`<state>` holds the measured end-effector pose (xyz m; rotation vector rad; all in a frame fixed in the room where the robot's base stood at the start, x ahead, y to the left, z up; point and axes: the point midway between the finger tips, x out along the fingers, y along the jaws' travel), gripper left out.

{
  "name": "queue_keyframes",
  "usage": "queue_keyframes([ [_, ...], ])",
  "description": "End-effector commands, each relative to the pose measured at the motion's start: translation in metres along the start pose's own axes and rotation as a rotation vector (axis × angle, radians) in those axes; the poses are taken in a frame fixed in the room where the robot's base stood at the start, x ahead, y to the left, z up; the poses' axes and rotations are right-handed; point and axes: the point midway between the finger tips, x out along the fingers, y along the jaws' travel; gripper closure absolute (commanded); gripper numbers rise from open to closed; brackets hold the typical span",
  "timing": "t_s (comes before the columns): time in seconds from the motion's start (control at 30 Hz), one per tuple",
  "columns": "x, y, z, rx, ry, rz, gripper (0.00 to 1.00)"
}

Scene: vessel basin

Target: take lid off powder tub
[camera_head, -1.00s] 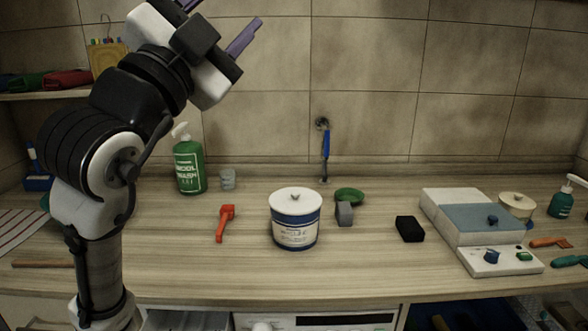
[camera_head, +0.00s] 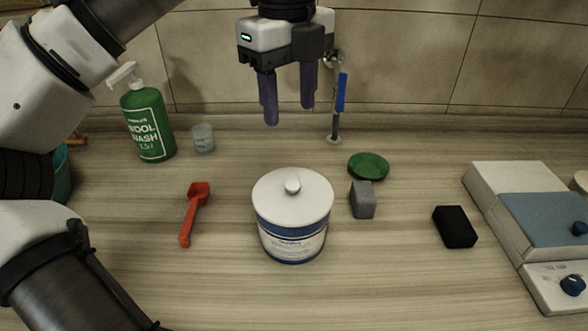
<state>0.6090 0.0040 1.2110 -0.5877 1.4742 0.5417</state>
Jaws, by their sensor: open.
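The powder tub (camera_head: 292,240) stands upright on the wooden counter, a white and blue round tub with a printed label.
A red scoop (camera_head: 195,210) lies left of the tub. A grey block (camera_head: 362,200), a green dish (camera_head: 368,166) and a black block (camera_head: 454,227) are to the right. A green wool wash bottle (camera_head: 148,125) and a clear cup (camera_head: 203,138) stand behind left. A scale-like box (camera_head: 510,180) is far right.

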Motion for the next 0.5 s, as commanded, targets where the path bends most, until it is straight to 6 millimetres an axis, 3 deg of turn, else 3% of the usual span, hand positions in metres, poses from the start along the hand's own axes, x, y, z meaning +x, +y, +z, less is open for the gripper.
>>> queue_keyframes([
  [0.17,0.010,0.006,-0.001,0.010,0.015,0.042,0.52],
  [0.5,0.072,0.008,-0.002,0.011,0.015,0.038,0.52],
])
